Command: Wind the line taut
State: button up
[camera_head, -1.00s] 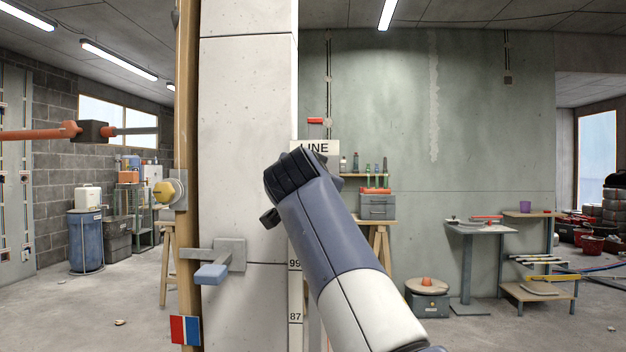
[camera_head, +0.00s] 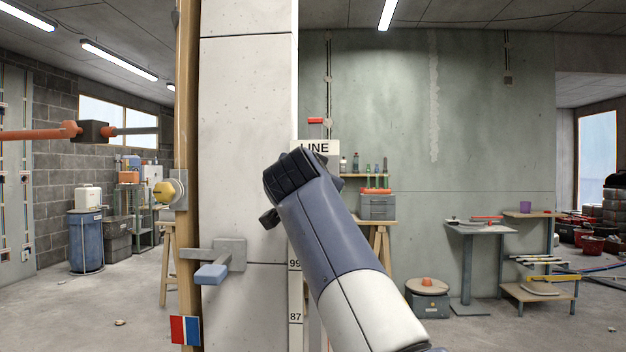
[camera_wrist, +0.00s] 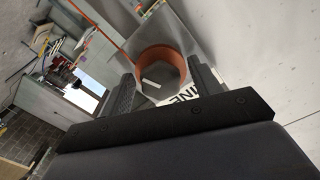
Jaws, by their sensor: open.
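The white LINE sign (camera_head: 315,147) stands beside the pale column, partly hidden by my arm. A red handle-like piece (camera_head: 316,121) shows just above it. In the wrist view my gripper (camera_wrist: 161,71) is open, with one dark finger on each side. A round orange-rimmed part with a grey middle (camera_wrist: 161,53) shows between and beyond the fingers; I cannot tell whether they touch it. Part of the LINE sign (camera_wrist: 190,92) shows beside the right finger. In the head view my arm hides the fingers. The line itself cannot be made out.
A pale column (camera_head: 246,150) stands close in front. It carries a blue-handled lever (camera_head: 211,273); a yellow knob (camera_head: 165,191) is on its left. An orange bar (camera_head: 40,133) reaches in from the left.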

jog(key=s+b, duration=0.1)
jog(key=s, duration=0.9)
jog(key=shift+s+a, duration=0.3)
jog(key=w, duration=0.3)
jog(key=w+p, duration=0.1)
jog(key=w, duration=0.7)
jog(key=shift+d, duration=0.35)
jog(key=shift+s, duration=0.15)
